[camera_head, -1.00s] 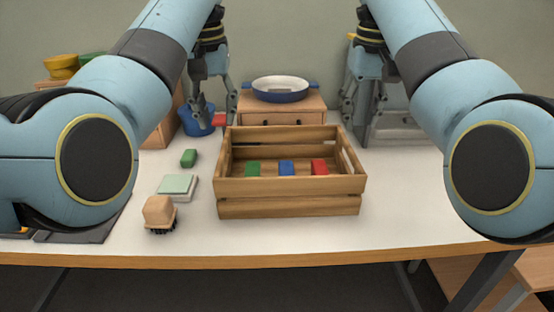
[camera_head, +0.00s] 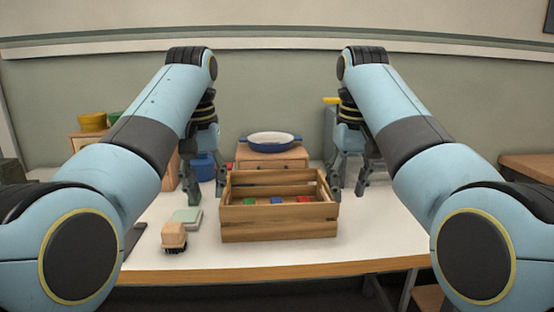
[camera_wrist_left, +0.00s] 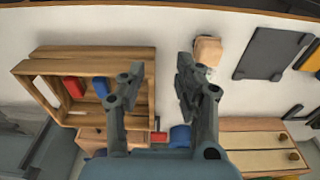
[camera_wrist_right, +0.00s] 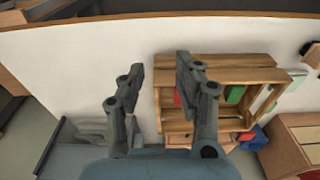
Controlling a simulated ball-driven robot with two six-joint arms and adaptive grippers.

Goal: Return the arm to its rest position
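My left gripper (camera_head: 206,186) hangs over the table by the left side of the wooden crate (camera_head: 280,229). Its fingers are apart with nothing between them, as the left wrist view (camera_wrist_left: 160,68) shows. My right gripper (camera_head: 349,190) hangs by the crate's right side. It is also open and empty in the right wrist view (camera_wrist_right: 160,67). The two arms stand nearly mirrored. A wooden-backed brush (camera_head: 174,236) with dark bristles lies at the front left of the crate, apart from both grippers.
The crate holds a blue block (camera_head: 276,200), a red one (camera_head: 303,199) and a green one. A pale green block (camera_head: 186,216) sits behind the brush. A blue pan (camera_head: 270,142) stands on a drawer box at the back. The table right of the crate is clear.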

